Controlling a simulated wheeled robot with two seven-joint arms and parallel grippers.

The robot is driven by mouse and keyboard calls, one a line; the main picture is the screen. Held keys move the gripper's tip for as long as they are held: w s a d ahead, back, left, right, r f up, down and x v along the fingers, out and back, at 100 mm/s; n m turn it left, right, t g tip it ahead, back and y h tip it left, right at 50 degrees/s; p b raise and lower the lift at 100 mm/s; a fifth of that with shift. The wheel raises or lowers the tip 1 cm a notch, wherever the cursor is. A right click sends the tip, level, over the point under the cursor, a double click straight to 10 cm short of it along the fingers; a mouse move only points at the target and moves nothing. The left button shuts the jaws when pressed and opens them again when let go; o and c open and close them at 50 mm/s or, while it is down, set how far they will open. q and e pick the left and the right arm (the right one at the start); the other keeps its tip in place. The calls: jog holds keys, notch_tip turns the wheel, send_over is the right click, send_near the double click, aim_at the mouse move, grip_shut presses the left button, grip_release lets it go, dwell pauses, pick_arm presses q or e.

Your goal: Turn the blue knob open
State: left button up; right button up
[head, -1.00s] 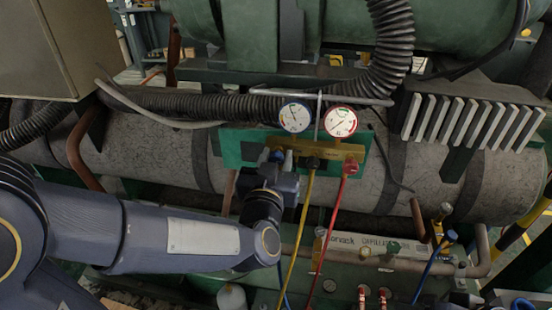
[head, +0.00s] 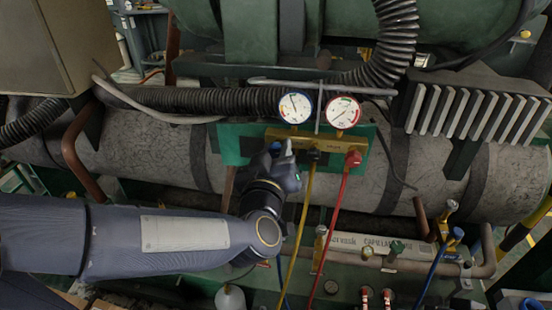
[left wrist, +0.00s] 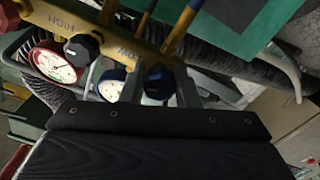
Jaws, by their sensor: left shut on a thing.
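The blue knob (head: 275,147) is at the left end of the brass manifold (head: 338,138), below the blue-rimmed gauge (head: 295,105). My left gripper (head: 282,152) reaches it from below and partly covers it. In the left wrist view the dark blue knob (left wrist: 158,82) sits between my left gripper's fingers (left wrist: 142,88), near the LOW lettering. The fingers are shut on it. The knob's turn angle cannot be read. My right gripper is not in view.
A red-rimmed gauge (head: 343,112) and a red knob (head: 353,158) are at the manifold's right. A yellow hose (head: 304,205) and a red hose (head: 335,220) hang close to my left wrist. A large grey pipe (head: 150,150) runs behind.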

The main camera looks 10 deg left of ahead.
pick_arm(q)
jog(key=n+b, duration=0.3)
jog(key=n, duration=0.1)
jog(key=shift+f+n, duration=0.15)
jog(key=shift+n, duration=0.15)
jog(key=n+b, duration=0.3)
jog(key=shift+n, duration=0.4)
jog(key=n+b, duration=0.3)
jog(key=n, duration=0.1)
jog(key=shift+r+n+b, duration=0.2)
jog(key=shift+n+b, duration=0.75)
jog(key=shift+n, duration=0.65)
jog(key=o, duration=1)
jog(key=shift+c, duration=0.2)
